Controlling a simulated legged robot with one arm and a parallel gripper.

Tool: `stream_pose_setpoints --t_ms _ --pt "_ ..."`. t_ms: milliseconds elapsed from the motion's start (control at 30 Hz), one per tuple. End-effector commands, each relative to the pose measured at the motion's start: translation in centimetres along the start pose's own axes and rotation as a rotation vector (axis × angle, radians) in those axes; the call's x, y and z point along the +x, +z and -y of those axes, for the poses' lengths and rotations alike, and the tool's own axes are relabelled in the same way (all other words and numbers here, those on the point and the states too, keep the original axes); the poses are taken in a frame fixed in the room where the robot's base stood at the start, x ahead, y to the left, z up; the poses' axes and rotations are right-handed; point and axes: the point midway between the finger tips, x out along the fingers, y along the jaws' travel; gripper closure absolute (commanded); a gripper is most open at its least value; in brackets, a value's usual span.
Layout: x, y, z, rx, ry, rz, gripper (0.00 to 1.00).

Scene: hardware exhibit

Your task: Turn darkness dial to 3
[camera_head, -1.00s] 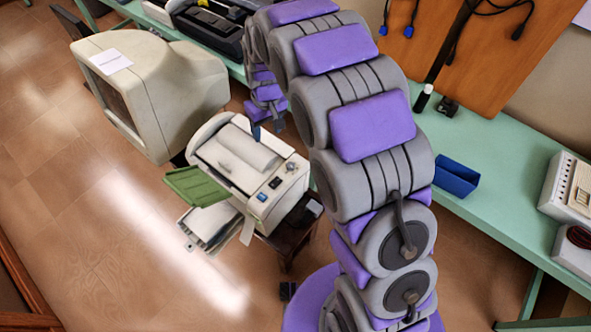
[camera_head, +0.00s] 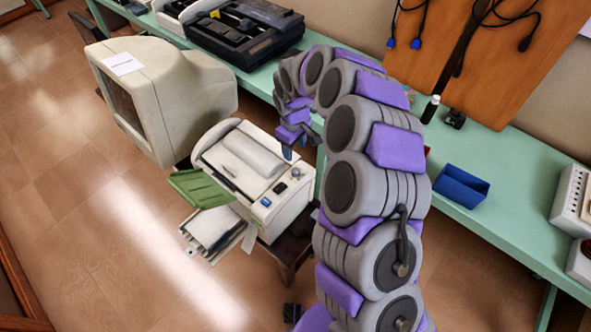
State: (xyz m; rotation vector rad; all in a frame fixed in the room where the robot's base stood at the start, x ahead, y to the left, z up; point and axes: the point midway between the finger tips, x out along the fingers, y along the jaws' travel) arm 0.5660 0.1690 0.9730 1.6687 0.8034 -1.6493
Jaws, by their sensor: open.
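A cream copier-like machine (camera_head: 225,158) stands on a low dark stand in the middle of the view. I cannot tell which is the darkness dial, and no numbers are readable. My gripper (camera_head: 301,147) is open and empty, with its fingers pointing down. In the picture it lies just above the right end of the control strip, apparently apart from it.
A bulky beige monitor (camera_head: 185,85) stands left of the machine. A green tray (camera_head: 200,188) and a paper tray (camera_head: 212,230) stick out from the machine. A green bench (camera_head: 535,160) runs behind, carrying a blue bin (camera_head: 461,186) and a black device (camera_head: 245,30). Floor at left is clear.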

Motion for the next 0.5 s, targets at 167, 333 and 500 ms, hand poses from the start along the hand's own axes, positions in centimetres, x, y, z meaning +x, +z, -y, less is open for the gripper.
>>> stream_pose_setpoints --t_ms 167,333,500 --pt "3.8 0.1 0.1 0.000 -0.002 0.004 0.43" --pt "7.2 0.1 0.1 0.000 0.000 0.002 0.43" --pt "9.9 0.1 0.1 0.000 -0.001 0.003 0.43"
